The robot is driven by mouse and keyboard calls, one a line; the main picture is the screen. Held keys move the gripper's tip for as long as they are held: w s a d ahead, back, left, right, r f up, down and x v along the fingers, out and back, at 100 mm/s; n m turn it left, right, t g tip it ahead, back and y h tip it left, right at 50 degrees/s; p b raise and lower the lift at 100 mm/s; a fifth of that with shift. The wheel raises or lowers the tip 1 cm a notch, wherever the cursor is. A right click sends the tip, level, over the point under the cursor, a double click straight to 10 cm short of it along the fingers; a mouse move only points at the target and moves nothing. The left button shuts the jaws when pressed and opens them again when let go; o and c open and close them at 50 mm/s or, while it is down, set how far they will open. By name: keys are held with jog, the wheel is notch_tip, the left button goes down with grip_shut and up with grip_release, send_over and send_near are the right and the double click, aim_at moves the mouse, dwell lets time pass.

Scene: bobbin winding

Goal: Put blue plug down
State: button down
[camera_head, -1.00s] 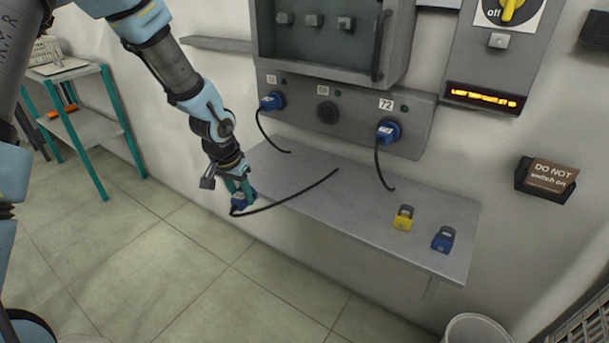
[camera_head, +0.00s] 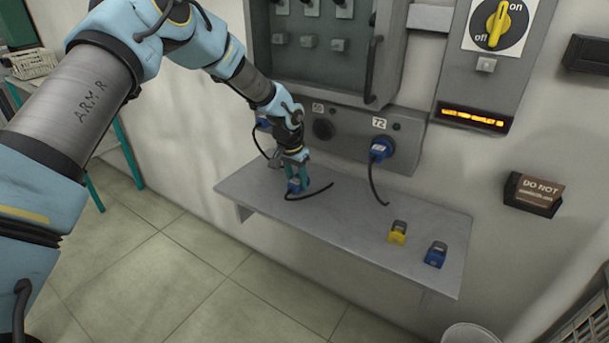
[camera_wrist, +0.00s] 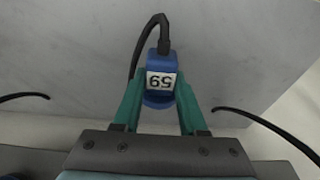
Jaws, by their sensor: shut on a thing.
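The blue plug (camera_head: 294,187) has a black cable and is between the fingers of my gripper (camera_head: 300,172), low over the left part of the grey shelf (camera_head: 350,220). In the wrist view the plug (camera_wrist: 160,62) carries a white label reading 59, upside down, and the green fingers of my gripper (camera_wrist: 158,100) are shut on its sides. The cable curves up and behind it. I cannot tell whether the plug touches the shelf (camera_wrist: 235,45).
Another blue plug sits in socket 72 (camera_head: 380,150); one more (camera_head: 262,124) is partly behind my arm. The middle socket (camera_head: 323,129) is empty. A yellow padlock (camera_head: 397,233) and a blue padlock (camera_head: 436,255) stand on the shelf's right. The shelf's middle is clear.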

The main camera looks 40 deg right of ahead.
jog(key=d, duration=0.1)
jog(key=d+p, duration=0.1)
jog(key=d, duration=0.1)
jog(key=shift+w+d, duration=0.25)
jog(key=shift+w, duration=0.15)
jog(key=shift+w+d+f+p, duration=0.1)
jog(key=shift+d+p, duration=0.15)
jog(key=shift+p, duration=0.05)
jog(key=shift+f, duration=0.65)
jog(key=shift+f+b, duration=0.4)
jog(key=shift+f, duration=0.2)
jog(key=shift+c, duration=2.2)
grip_release()
jog(key=shift+a, duration=0.1)
